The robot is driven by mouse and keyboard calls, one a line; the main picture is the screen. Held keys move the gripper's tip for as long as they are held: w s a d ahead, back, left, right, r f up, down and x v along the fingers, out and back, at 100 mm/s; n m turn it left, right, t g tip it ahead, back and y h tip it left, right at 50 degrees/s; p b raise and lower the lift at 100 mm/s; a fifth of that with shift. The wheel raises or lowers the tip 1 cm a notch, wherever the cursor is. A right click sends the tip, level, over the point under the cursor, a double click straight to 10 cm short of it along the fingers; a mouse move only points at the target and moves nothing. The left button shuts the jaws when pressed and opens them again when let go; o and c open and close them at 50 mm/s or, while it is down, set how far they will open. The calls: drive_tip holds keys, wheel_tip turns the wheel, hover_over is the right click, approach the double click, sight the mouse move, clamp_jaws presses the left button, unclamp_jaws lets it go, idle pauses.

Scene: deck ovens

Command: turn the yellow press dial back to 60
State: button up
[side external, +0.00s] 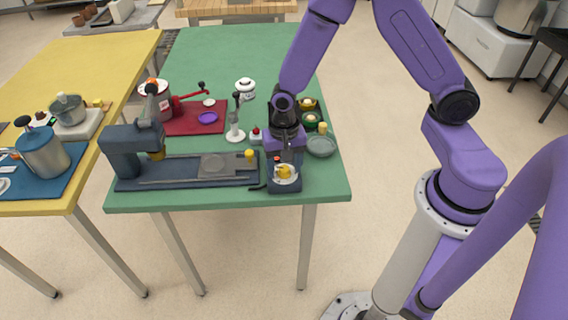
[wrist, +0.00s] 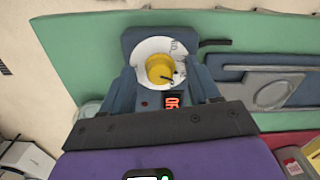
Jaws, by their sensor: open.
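The yellow press dial (wrist: 159,68) sits on a white scale disc (wrist: 150,46) on a dark blue control box (wrist: 131,40). A dark pointer line on the dial points to the lower right in the wrist view. A small red display (wrist: 173,102) is lit beside it; its rotated digits are hard to read. In the side view the dial (side external: 284,172) shows at the table's front edge. My gripper (side external: 285,157) is open just above and behind the dial, apparently not touching it.
The dark blue press (side external: 122,152) and its long base (side external: 190,172) stand left of the control box. A white stand (side external: 235,134), a grey-green bowl (side external: 321,146) and a red mat (side external: 190,122) lie behind. The green table's (side external: 230,50) back is clear.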

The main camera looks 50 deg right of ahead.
drive_tip(key=c, duration=1)
drive_tip(key=n, duration=0.3)
drive_tip(key=shift+n, duration=0.4)
drive_tip(key=n, duration=0.4)
drive_tip(key=shift+n, duration=0.3)
drive_tip(key=n, duration=0.4)
drive_tip(key=shift+w, duration=0.1)
drive_tip(key=shift+n, duration=1.7)
